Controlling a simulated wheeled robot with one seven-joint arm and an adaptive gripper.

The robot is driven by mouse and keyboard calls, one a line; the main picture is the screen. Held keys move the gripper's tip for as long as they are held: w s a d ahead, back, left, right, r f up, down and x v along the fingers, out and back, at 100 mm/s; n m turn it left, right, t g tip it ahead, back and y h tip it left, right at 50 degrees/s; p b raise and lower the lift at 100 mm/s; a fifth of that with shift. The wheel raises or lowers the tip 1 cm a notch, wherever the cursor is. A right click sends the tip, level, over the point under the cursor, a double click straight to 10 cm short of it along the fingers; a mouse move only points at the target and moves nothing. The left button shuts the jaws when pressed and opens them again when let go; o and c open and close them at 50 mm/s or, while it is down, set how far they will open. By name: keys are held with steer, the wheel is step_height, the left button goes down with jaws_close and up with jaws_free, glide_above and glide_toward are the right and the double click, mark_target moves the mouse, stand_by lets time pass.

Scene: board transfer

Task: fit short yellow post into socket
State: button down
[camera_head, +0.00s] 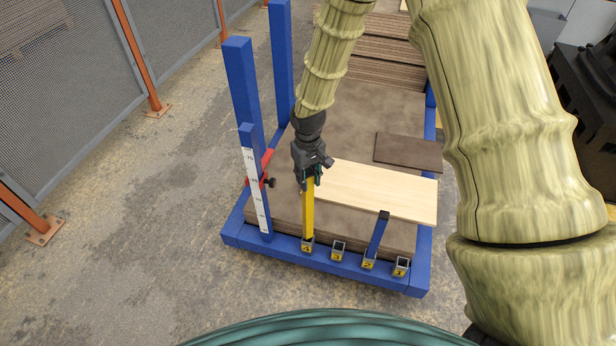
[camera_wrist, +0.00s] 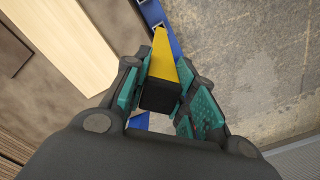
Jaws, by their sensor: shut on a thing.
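The short yellow post (camera_head: 308,214) stands about upright at the front edge of the blue frame, its lower end at the socket marked 4 (camera_head: 307,246). I cannot tell how deep it sits in that socket. My gripper (camera_head: 311,178) is above it, shut on its top end. In the wrist view the yellow post (camera_wrist: 164,56) runs away from the teal finger pads, its black top (camera_wrist: 160,96) between them. My gripper also shows there (camera_wrist: 162,100). Empty socket 3 (camera_head: 338,249) and socket 1 (camera_head: 401,267) are to the right. Socket 2 (camera_head: 369,262) holds a blue post (camera_head: 377,237) with a black top.
A pale board (camera_head: 385,190) and a dark board (camera_head: 408,152) lie on the brown stack behind the sockets. Tall blue uprights (camera_head: 243,85) and a white scale (camera_head: 256,190) with a red slider and black knob stand left of my gripper. Open floor lies farther left.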

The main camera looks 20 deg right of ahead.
steer(key=shift+f, duration=0.55)
steer(key=c, duration=1.2)
jaws_free()
steer(key=shift+o, duration=0.2)
steer(key=shift+r, duration=0.1)
step_height(320, 180, up, 13)
steer(key=shift+r, duration=0.1)
steer(key=s+f+y, duration=0.1)
steer(key=s+f, duration=0.7)
steer(key=f, duration=0.6)
steer(key=s+d+f+m, duration=0.1)
steer(key=s+f, duration=0.4)
steer(key=s, duration=0.4)
steer(key=s+d+f, duration=0.1)
steer(key=s+f, duration=0.4)
steer(key=s, duration=0.5)
steer(key=s+d+f+m+h, duration=0.1)
steer(key=s+f, duration=0.5)
steer(key=s, duration=0.3)
steer(key=shift+s+d+m, duration=0.2)
steer(key=shift+s+m, duration=0.05)
steer(key=shift+m, duration=0.05)
